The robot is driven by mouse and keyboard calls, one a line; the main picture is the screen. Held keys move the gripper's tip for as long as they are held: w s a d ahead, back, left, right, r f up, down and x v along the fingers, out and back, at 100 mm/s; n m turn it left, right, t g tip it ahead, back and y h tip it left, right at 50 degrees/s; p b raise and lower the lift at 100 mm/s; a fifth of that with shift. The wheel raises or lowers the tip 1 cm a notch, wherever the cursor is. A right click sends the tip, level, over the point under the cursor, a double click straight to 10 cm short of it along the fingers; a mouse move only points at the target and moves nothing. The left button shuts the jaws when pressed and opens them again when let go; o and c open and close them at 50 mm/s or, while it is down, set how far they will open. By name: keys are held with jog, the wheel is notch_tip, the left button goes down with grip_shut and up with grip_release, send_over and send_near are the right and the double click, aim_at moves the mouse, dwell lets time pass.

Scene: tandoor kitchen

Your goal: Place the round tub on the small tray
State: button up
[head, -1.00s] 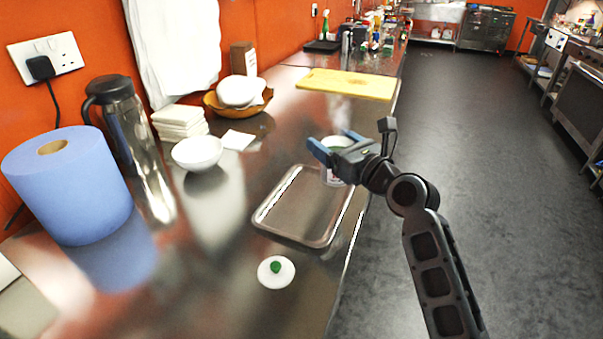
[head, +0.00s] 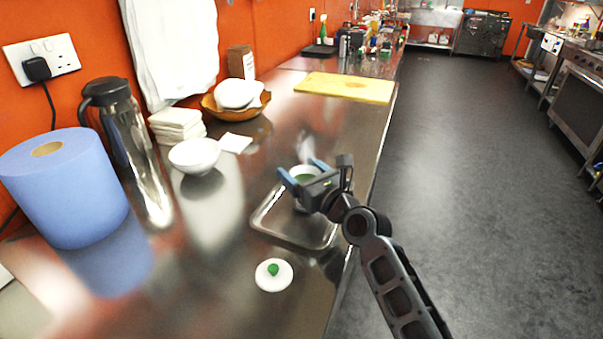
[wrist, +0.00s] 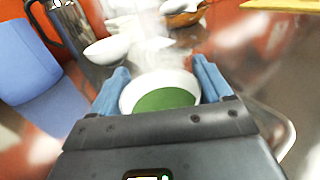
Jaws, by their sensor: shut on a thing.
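The round tub (head: 304,172) is white with green contents, and my gripper (head: 302,174) is shut on it, one blue finger on each side. In the wrist view the tub (wrist: 160,92) sits upright between the fingers, its open top showing the green inside. The small tray (head: 268,228) is a shallow metal one on the steel counter. In the head view the tub is over the tray's far part. My gripper and arm hide the tub's lower side and part of the tray, so I cannot tell whether the tub touches it.
A white lid with a green knob (head: 273,275) lies in front of the tray. A white bowl (head: 194,155), blue paper roll (head: 65,190) and steel flask (head: 130,145) stand to the left. A yellow cutting board (head: 345,87) lies farther back. The counter's right edge is close to the tray.

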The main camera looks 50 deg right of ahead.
jog(key=shift+f, duration=0.1)
jog(key=o, duration=1.3)
jog(key=shift+s, duration=0.15)
jog(key=b+v, duration=0.1)
jog(key=v, duration=1)
jog(key=shift+s+a, duration=0.15)
jog(key=shift+s, duration=0.2)
